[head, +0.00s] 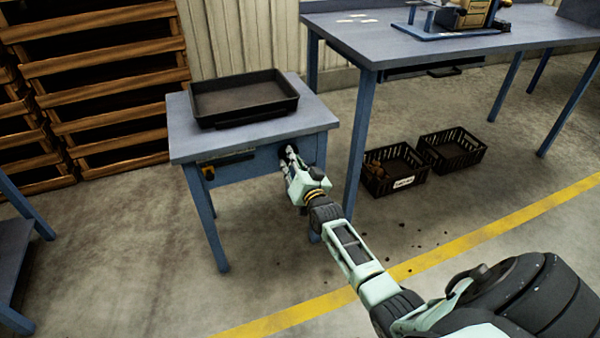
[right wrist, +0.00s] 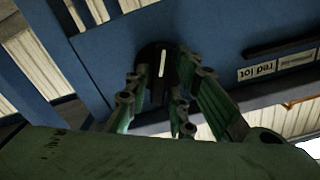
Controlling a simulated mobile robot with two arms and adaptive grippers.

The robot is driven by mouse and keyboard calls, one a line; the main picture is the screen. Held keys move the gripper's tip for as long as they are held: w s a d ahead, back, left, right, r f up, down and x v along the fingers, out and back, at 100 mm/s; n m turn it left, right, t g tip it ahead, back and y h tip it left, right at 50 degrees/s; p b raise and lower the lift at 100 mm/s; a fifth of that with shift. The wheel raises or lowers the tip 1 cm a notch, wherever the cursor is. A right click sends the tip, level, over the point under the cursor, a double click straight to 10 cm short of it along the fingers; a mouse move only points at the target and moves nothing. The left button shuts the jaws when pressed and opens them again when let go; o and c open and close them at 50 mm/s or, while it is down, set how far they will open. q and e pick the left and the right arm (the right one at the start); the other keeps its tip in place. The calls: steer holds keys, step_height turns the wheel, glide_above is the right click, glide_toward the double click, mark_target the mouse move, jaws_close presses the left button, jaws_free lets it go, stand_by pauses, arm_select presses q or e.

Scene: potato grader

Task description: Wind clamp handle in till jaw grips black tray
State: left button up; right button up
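The black tray (head: 245,100) lies flat on top of a small blue table (head: 185,148). A round black knob with a white line (right wrist: 162,62) sits on the table's blue side panel and seems to be the clamp handle. My right gripper (head: 291,155) is at this panel below the tray. In the right wrist view its green fingers (right wrist: 164,85) lie on either side of the knob, close to its edges; I cannot tell whether they press on it. No clamp jaw can be made out at the tray. My left gripper is not in view.
A larger blue workbench (head: 400,50) stands at right, with black crates (head: 452,148) below. Wooden crates (head: 100,70) stack at left. Floor in front is open.

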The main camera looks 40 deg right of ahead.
steer(key=v, duration=1.1)
steer(key=shift+s, duration=0.15)
steer(key=shift+f, duration=0.1)
